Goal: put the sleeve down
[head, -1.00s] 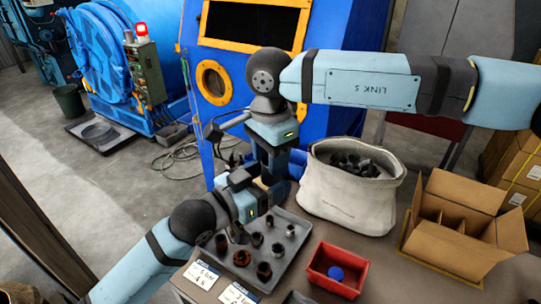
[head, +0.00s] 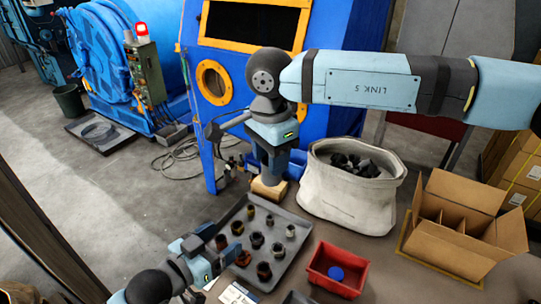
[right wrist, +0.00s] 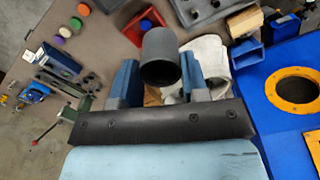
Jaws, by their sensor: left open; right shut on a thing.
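My right gripper (head: 272,172) points down behind the tray in the head view. In the right wrist view it (right wrist: 160,82) is shut on a dark grey hollow cylinder, the sleeve (right wrist: 160,58). The sleeve sits between the two blue fingers with its open end showing. In the head view I cannot make out the sleeve; the gripper hides it. My left gripper (head: 225,250) is open and empty at the tray's left edge. The grey tray (head: 290,252) holds several small dark and brown ring-shaped parts.
A wooden block (head: 268,188) is just below my right gripper in the head view. A white sack (head: 345,205) of dark parts stands right of it. A red bin (head: 337,270) with a blue piece and an open cardboard box (head: 455,250) are further right. The blue machine (head: 225,125) stands behind.

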